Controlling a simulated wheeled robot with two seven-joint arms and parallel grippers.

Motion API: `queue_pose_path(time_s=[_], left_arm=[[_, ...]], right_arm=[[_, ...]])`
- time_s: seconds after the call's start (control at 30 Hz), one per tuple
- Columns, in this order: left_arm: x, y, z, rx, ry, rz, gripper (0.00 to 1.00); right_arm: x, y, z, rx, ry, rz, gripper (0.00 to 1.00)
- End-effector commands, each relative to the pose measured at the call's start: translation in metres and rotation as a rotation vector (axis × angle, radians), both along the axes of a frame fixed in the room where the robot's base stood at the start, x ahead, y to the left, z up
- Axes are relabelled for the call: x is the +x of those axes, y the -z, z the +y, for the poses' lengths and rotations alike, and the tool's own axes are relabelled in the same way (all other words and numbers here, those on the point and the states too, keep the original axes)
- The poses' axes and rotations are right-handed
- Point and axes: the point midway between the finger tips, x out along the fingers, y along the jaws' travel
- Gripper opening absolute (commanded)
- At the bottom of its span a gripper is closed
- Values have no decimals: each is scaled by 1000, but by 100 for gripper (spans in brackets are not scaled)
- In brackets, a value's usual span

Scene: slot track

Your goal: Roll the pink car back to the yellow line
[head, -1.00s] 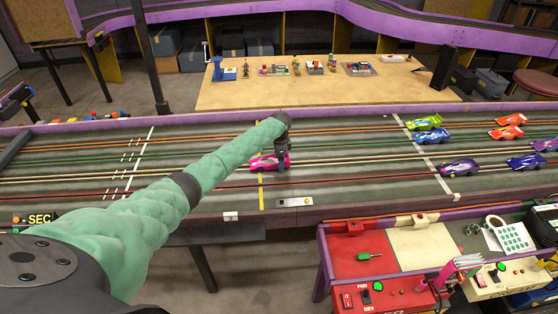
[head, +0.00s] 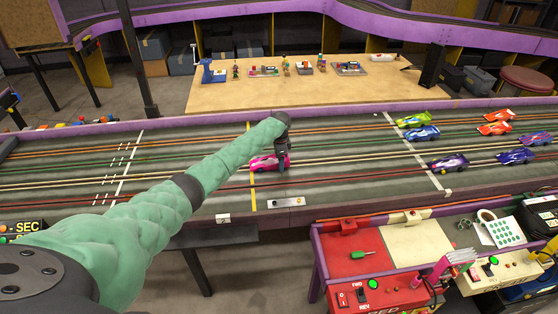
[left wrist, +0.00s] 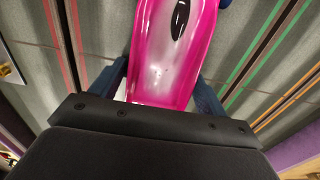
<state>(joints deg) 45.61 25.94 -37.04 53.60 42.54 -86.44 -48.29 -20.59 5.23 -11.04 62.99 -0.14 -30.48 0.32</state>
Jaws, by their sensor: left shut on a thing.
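The pink car (head: 266,164) sits on the slot track (head: 340,165), its left part over the yellow line (head: 252,190). My left gripper (head: 282,160) reaches down onto the car's right part and is shut on it. In the left wrist view the pink car (left wrist: 165,55) lies between the two dark blue fingers (left wrist: 160,88). The car's underside and wheels are mostly hidden. My right gripper is not in view.
Several other cars, such as a green one (head: 424,119) and a purple one (head: 449,162), stand at the right near a white line (head: 425,172). A red control bench (head: 350,262) stands in front of the track. The lanes left of the yellow line look clear.

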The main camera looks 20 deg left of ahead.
Motion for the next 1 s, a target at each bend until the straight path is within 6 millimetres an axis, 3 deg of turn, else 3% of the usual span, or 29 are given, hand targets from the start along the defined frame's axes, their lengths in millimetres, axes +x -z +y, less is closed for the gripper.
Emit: queue_pose_path(time_s=[0.97,1.0], left_arm=[[15,0,-23,1,0,-1,48],[15,0,-23,1,0,-1,83]], right_arm=[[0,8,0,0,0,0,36],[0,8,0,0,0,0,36]])
